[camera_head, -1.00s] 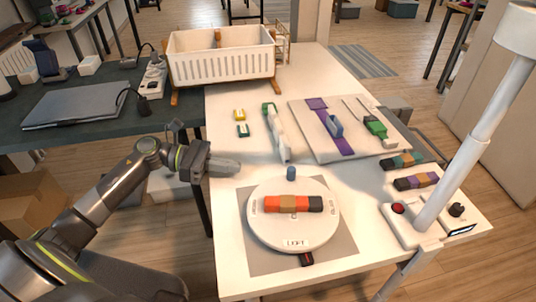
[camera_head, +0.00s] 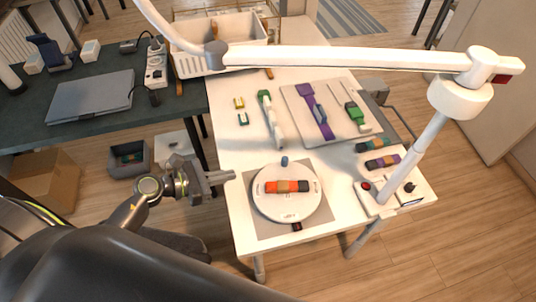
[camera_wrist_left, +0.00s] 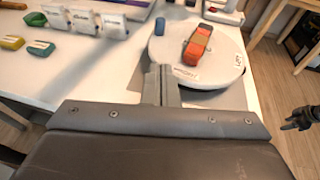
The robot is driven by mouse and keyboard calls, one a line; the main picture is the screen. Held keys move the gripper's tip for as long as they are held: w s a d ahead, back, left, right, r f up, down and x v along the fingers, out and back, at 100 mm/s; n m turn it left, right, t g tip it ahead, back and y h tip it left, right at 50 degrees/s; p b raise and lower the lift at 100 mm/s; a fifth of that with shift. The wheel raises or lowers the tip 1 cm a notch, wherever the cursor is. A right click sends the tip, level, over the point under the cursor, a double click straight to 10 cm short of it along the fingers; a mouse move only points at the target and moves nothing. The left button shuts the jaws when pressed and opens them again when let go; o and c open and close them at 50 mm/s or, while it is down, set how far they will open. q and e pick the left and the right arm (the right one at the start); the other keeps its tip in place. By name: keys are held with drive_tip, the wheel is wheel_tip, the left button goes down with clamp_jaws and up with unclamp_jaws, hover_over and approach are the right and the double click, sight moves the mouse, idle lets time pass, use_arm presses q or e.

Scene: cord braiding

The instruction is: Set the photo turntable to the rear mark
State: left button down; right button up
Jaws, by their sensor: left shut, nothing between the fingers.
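The photo turntable (camera_head: 271,206) is a round white disc with small labels, on a grey mat (camera_head: 252,222). It also shows in the left wrist view (camera_wrist_left: 212,72). An orange, tan and black block (camera_head: 286,186) lies across it. A small blue peg (camera_head: 284,161) stands at its rear edge, and a dark red piece (camera_head: 297,226) lies at its front edge. My left gripper (camera_head: 228,176) is shut and empty, left of the disc and apart from it in the head view. In the left wrist view its fingers (camera_wrist_left: 162,85) point toward the disc's near side.
A white lamp arm (camera_head: 340,59) reaches over the table from a base at the right. A cord holder (camera_head: 272,120), a board (camera_head: 348,140) and a white basket (camera_head: 235,62) stand farther back. A dark shape (camera_wrist_left: 303,118) in the wrist view may be my right gripper.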

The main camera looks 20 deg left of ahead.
sight(282, 162)
use_arm(q)
drive_tip(key=shift+w+d, duration=0.1)
drive_tip(key=shift+w+d+f, duration=0.1)
drive_tip(key=shift+w+d, duration=0.1)
drive_tip(key=p+x, duration=0.1)
drive_tip(key=x, duration=0.3)
drive_tip(key=p+x, duration=0.2)
drive_tip(key=x, duration=0.2)
drive_tip(key=r+p+x, duration=0.1)
drive_tip(key=x, duration=0.4)
drive_tip(key=shift+w, duration=0.2)
drive_tip(key=shift+f, duration=0.1)
drive_tip(key=shift+w+d+m+g+b, duration=0.15)
drive_tip(key=shift+m+g+b, duration=0.15)
drive_tip(key=shift+g+b, duration=0.1)
